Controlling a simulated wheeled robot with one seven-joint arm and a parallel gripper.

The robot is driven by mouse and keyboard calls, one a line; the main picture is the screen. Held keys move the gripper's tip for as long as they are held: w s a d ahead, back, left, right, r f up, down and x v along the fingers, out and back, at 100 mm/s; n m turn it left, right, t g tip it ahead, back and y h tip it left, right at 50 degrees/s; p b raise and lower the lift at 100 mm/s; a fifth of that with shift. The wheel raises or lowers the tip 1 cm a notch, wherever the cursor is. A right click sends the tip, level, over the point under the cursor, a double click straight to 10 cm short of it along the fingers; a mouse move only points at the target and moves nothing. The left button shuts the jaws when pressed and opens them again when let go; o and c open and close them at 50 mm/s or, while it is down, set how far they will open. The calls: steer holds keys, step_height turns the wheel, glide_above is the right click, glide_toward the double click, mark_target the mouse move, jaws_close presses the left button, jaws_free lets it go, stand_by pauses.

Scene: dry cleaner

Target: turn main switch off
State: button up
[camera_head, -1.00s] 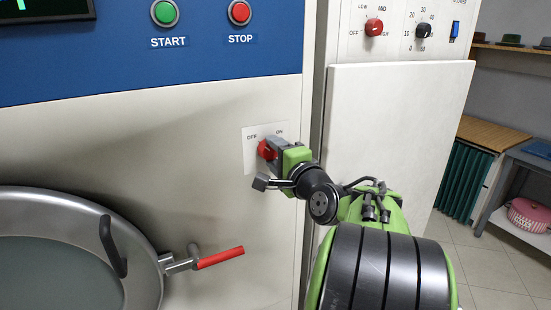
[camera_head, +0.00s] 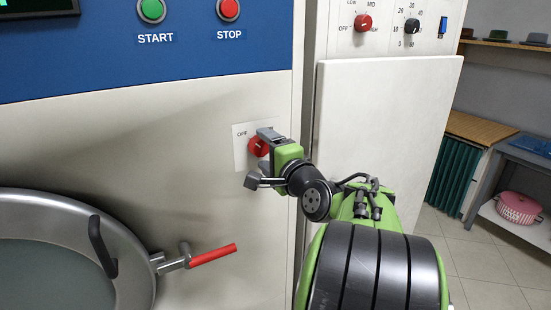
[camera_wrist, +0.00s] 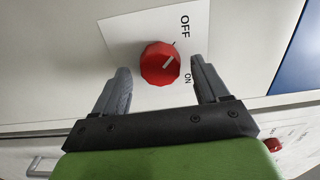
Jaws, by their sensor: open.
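The main switch is a red knob (camera_head: 257,146) on a white plate (camera_head: 240,155) marked OFF and ON, on the cream machine front. In the wrist view the red knob (camera_wrist: 158,62) lies between the two grey fingertips. A gap shows on each side of the knob there; contact is hard to tell. In the head view a finger above the knob hides the ON label.
A round metal door (camera_head: 135,275) with a red-handled lever (camera_head: 212,255) is at the lower left. START (camera_head: 151,10) and STOP (camera_head: 229,9) buttons are above. A protruding cream panel (camera_head: 380,140) stands right of the switch, beside my arm.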

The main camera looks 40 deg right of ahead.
steer(key=b+v, duration=0.1)
steer(key=v, duration=1.4)
steer(key=shift+s, duration=0.2)
steer(key=shift+w+a, duration=0.1)
steer(key=shift+a, duration=0.05)
steer(key=w+a+f+n+g+y+p, duration=0.1)
steer(key=w+a+f+n+g+y, duration=0.15)
steer(key=a+n, duration=0.2)
steer(key=w+a+f+n+g+y+p, duration=0.1)
steer(key=w+a+f+n+y, duration=0.15)
steer(key=a, duration=0.35)
steer(key=s+a+f+n+g+y+p, duration=0.25)
steer(key=a+f+n+g, duration=0.2)
steer(key=a+n, duration=0.4)
steer(key=s+a+f+n+g+h+p, duration=0.1)
steer(key=s+a+n+g+h+p, duration=0.1)
steer(key=s+n, duration=0.4)
steer(key=shift+s+a+f+g, duration=0.4)
steer(key=shift+s+a+g, duration=0.25)
steer(key=shift+g, duration=0.25)
steer(key=shift+d+h, duration=0.1)
steer(key=shift+h, duration=0.15)
